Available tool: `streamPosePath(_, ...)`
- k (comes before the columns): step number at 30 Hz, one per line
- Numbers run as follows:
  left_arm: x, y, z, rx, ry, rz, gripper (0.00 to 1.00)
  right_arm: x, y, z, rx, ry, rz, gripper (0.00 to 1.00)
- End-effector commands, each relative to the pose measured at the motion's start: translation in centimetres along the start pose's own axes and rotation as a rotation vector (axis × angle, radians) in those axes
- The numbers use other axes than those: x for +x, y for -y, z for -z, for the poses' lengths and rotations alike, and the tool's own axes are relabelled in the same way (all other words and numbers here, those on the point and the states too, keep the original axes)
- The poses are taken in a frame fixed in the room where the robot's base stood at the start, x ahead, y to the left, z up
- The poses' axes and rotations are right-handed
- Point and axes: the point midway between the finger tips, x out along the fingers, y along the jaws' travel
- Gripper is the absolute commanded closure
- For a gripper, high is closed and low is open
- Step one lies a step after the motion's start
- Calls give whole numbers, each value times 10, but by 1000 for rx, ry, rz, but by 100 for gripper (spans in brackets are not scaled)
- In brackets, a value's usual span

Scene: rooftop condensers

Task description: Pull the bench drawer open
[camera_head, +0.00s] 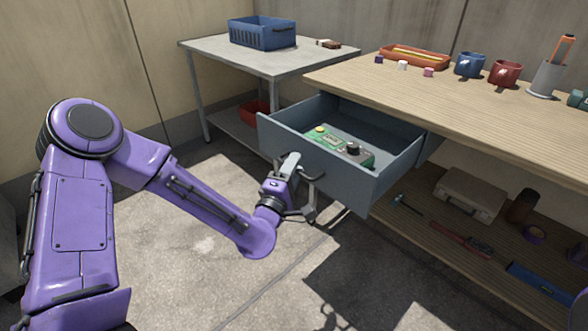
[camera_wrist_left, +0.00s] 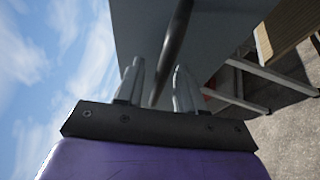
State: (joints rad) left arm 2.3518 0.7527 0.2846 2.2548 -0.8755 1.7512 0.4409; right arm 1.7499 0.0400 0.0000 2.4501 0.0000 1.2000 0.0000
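The grey-blue bench drawer (camera_head: 330,165) stands well out from under the wooden workbench (camera_head: 480,105), with its inside showing. A green device (camera_head: 340,147) with a yellow button and a dark knob lies in it. The dark bar handle (camera_wrist_left: 174,45) is on the drawer front and is partly covered by my gripper in the head view. My left gripper (camera_head: 301,187) is at the drawer front. In the left wrist view its two fingers (camera_wrist_left: 157,88) stand apart on either side of the handle bar, with a gap visible. My right gripper is out of view.
A side table (camera_head: 210,46) with a blue basket (camera_head: 262,33) stands behind the drawer. Mugs, small cubes and an orange tray (camera_head: 413,59) sit on the bench. A case (camera_head: 470,193) and tools lie on the lower shelf. The floor before the drawer is clear.

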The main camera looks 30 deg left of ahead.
Motion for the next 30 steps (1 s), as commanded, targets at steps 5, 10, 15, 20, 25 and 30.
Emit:
streamPosePath(5, -7, 0, 1, 0, -2, 0, 62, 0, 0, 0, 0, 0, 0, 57)
streamPosePath(10, -45, 1, 0, -1, 2, 3, 62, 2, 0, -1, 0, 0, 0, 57)
streamPosePath(15, -84, -5, -1, 1, 1, 4, 62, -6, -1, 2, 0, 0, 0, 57)
streamPosePath(20, -100, -4, -1, 3, 1, 2, 62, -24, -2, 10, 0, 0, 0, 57)
streamPosePath(25, -106, -1, 0, 0, 0, 1, 62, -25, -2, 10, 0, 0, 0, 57)
streamPosePath(30, -106, 0, 0, 0, 0, 0, 62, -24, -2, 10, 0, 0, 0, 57)
